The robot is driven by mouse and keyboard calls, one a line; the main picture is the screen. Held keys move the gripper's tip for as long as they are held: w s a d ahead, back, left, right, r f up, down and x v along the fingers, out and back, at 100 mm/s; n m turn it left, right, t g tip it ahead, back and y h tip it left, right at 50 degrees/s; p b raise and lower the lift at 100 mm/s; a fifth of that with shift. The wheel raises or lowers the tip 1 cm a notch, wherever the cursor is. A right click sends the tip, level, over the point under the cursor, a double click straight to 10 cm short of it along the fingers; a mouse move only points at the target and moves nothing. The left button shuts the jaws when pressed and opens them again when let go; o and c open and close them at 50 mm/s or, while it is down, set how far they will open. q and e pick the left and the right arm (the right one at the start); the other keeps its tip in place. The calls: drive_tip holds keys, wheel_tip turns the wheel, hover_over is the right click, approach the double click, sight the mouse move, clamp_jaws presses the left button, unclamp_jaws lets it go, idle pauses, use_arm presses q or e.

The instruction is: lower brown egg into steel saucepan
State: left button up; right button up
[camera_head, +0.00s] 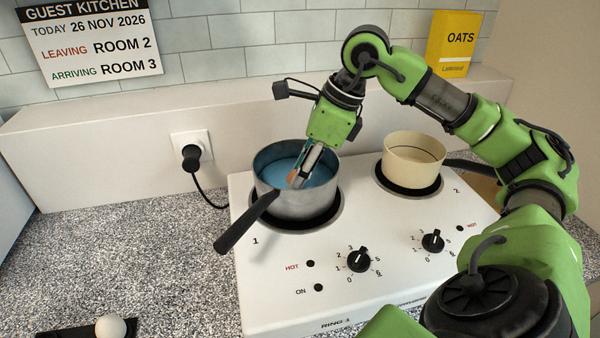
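The steel saucepan (300,205) stands on the left ring, marked 1, with blue-looking water (318,175) inside. Its black handle points toward the front left. My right gripper (297,176) reaches down over the rim into the pan, tilted, with its fingertips low near the water. A small brown patch of the brown egg (291,177) shows at the fingertips. The fingers appear closed around it, and they and the pan hide most of the egg. My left gripper is not in view.
A cream pan (414,160) stands on ring 2 of the white hob (290,270). A white egg (110,327) rests by a dark holder at the bottom left. A plug (191,155), an OATS box (453,45) and a notice (90,45) are behind. Speckled counter at left is clear.

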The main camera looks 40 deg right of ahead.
drive_tip(key=o, duration=0.4)
